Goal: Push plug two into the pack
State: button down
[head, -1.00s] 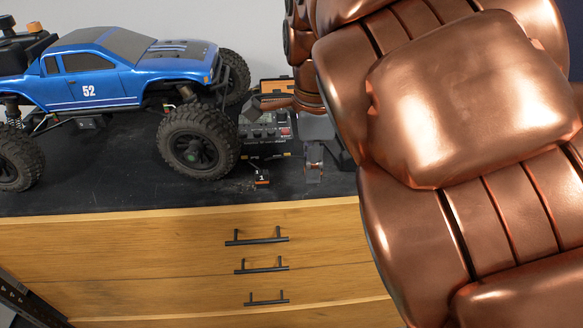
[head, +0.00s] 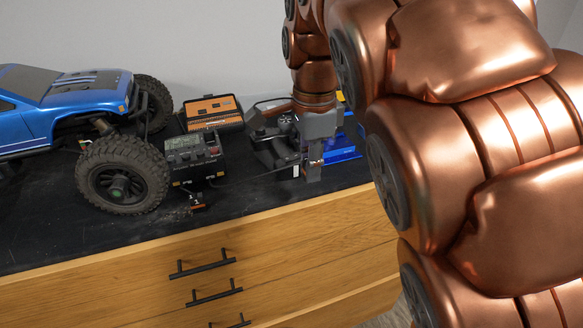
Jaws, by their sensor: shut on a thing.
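My gripper (head: 313,172) points down over the right part of the black bench top and is shut on a small dark piece with a white tag (head: 295,171), which I take for plug two. A thin dark cable runs left from it towards the black charger box (head: 195,155). The tag's number is too small to read. A blue object (head: 343,150), possibly the pack, lies just behind and right of my gripper, which partly hides it. I cannot tell whether the plug touches it. Another plug, tagged 1 (head: 195,203), sits at the front edge below the charger.
A blue crawler truck (head: 60,95) stands at the left, its front wheel (head: 122,175) close to the charger. An orange-and-black case (head: 212,111) lies behind. Dark gear (head: 265,140) stands left of my gripper. Wooden drawers (head: 280,250) with black handles are below.

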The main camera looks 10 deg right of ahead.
jog(key=w+d+p, duration=0.3)
jog(key=d, duration=1.2)
jog(key=w+d+p, duration=0.3)
jog(key=w+d, duration=0.1)
jog(key=d, duration=1.1)
jog(key=w+a+p, duration=0.2)
jog(key=w+a, duration=0.1)
jog(key=w, duration=1)
jog(key=shift+w+a+p, duration=0.15)
jog(key=shift+w+p, duration=0.05)
jog(key=shift+p, duration=0.15)
jog(key=shift+s, duration=0.1)
